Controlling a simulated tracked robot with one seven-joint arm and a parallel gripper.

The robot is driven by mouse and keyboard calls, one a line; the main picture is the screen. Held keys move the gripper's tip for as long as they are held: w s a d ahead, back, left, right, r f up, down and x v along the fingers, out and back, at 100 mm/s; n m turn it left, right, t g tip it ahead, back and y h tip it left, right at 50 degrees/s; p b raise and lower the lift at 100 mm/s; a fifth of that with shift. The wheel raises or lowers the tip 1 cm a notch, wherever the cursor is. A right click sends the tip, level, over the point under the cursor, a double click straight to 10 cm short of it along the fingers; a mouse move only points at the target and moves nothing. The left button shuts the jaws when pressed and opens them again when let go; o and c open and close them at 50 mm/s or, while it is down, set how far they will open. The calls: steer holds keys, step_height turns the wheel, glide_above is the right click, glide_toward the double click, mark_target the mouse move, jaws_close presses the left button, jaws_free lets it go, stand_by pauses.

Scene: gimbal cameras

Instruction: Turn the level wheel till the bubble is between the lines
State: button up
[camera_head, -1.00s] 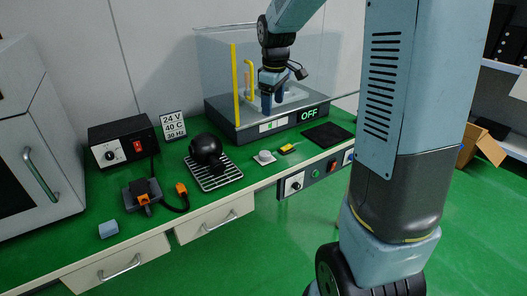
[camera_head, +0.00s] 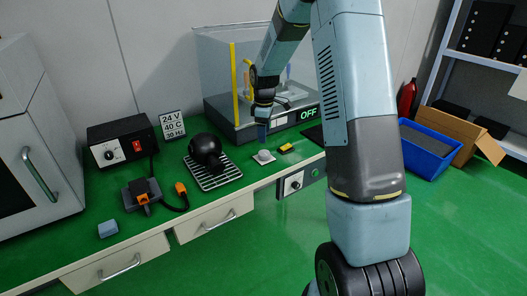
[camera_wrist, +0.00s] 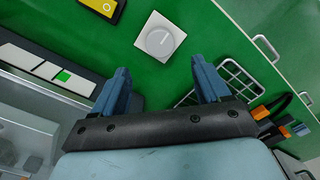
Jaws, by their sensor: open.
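A round grey-white wheel with a pointer mark sits on a white square plate on the green bench (camera_head: 263,156); it also shows in the wrist view (camera_wrist: 160,37). A small yellow piece (camera_head: 286,148), possibly the level, lies just right of it and is cut off at the top of the wrist view (camera_wrist: 104,4). Its bubble and lines are too small or out of frame to make out. My gripper (camera_head: 262,138) is open and empty above and slightly behind the wheel, apart from it. In the wrist view its two blue fingers (camera_wrist: 160,78) point toward the wheel.
Behind stands a clear-walled case (camera_head: 222,75) with a lit "OFF" display (camera_head: 308,114). A wire rack (camera_head: 215,176) with a black round object (camera_head: 206,148) is left of the wheel. Orange connectors (camera_head: 143,192) lie further left. A control panel (camera_head: 293,184) hangs below the bench edge.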

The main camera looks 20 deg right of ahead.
mark_target(264, 153)
step_height(264, 153, down, 9)
steer(key=shift+f, duration=0.1)
stand_by(0.3)
steer(key=shift+c, duration=0.2)
steer(key=c, duration=0.9)
steer(key=shift+a, duration=0.3)
steer(key=shift+c, duration=0.4)
steer(key=shift+d, duration=0.2)
steer(key=shift+d, duration=0.15)
